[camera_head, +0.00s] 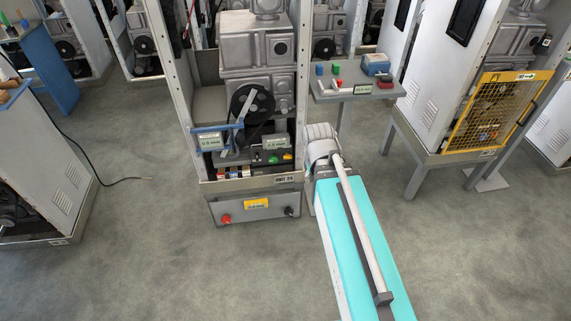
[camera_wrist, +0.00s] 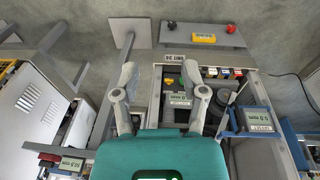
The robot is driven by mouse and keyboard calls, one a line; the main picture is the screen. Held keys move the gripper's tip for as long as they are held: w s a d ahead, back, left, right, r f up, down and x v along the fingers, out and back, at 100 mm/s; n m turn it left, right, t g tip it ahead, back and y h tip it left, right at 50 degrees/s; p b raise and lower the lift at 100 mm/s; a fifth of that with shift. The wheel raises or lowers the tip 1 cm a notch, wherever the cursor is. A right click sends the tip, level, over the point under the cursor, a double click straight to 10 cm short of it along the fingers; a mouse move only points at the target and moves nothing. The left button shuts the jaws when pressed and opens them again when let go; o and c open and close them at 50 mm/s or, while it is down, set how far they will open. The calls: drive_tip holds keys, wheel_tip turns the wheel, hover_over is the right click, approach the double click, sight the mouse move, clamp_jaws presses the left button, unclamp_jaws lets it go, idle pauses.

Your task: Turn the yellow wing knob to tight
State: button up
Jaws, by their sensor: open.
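In the head view, a small yellow piece (camera_head: 287,157), which looks like the wing knob, sits on the dark control deck low in the middle machine frame. It is beside a green knob (camera_head: 273,159); its wings and their angle are too small to tell. In the wrist view, my gripper (camera_wrist: 160,72) is open, its two grey fingers apart with nothing held between them. In the head view, the fingers cannot be made out.
A drawer-like box with a red button (camera_head: 226,219) and yellow label (camera_head: 256,203) fronts the frame. A blue-framed display (camera_head: 209,141) stands at the deck's left. A small grey table (camera_head: 350,76) and yellow mesh guard (camera_head: 497,108) are to the right.

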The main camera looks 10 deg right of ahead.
drive_tip(key=w+d+f+n+t+h+b, duration=0.1)
drive_tip(key=w+d+f+t+b, duration=0.1)
drive_tip(key=w+f+b, duration=0.4)
drive_tip(key=w+d+f+n+t+h+b, duration=0.1)
drive_tip(key=w+d+f+n+t+b, duration=0.15)
drive_tip(key=w+f+b, duration=0.4)
drive_tip(key=n+t+y+b, duration=0.3)
drive_tip(key=n+t+b, duration=1)
drive_tip(key=b, duration=2.7)
approach(288, 157)
drive_tip(key=shift+n+g, duration=0.45)
drive_tip(key=s, duration=0.4)
drive_tip(key=shift+a, duration=0.15)
drive_tip(key=w, duration=1.3)
drive_tip(key=shift+w, duration=0.4)
